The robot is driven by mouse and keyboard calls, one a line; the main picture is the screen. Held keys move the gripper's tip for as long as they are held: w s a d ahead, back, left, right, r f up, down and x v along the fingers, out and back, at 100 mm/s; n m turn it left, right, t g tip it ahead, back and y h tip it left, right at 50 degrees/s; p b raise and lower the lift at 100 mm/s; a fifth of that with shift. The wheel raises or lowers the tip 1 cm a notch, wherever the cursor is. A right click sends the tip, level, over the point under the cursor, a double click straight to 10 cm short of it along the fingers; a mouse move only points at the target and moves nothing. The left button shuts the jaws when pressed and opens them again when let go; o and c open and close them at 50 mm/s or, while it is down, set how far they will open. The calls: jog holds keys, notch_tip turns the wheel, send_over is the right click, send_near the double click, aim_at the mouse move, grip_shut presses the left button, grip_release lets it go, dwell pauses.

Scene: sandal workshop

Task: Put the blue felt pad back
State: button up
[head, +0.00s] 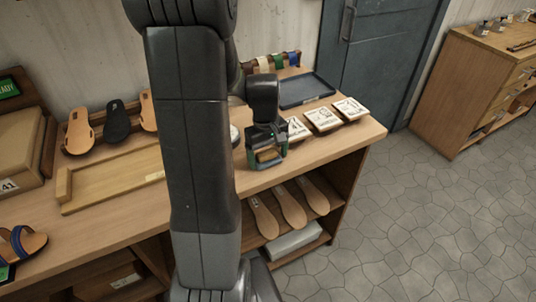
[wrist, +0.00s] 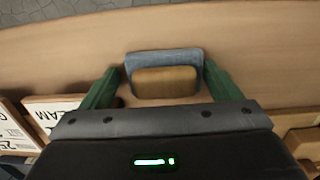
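The blue felt pad (wrist: 163,56) shows in the wrist view as a blue block with a tan wooden piece (wrist: 165,81) in front of it or on top. It is on the wooden bench top between the green fingers of my gripper (wrist: 161,66). A narrow gap shows at each side, so the gripper looks open around it. In the head view my gripper (head: 268,158) points down at the bench near its front edge. The tan wooden piece shows between the fingers there, and most of the pad is hidden.
Several white labelled tiles (head: 323,119) lie right of my gripper, with a dark blue tray (head: 304,90) behind them. A wooden tray (head: 115,182) and sandal soles (head: 79,133) are on the left. The bench's front edge (head: 330,149) is close, with shoe forms (head: 290,207) on the shelf below.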

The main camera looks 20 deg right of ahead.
aim_at(265, 151)
jog(key=shift+s+a+f, duration=0.4)
jog(key=shift+f, duration=0.25)
jog(key=shift+r+p, duration=0.25)
jog(key=shift+p, duration=0.05)
notch_tip(265, 151, up, 13)
jog(key=w, duration=0.1)
jog(key=shift+w, duration=0.25)
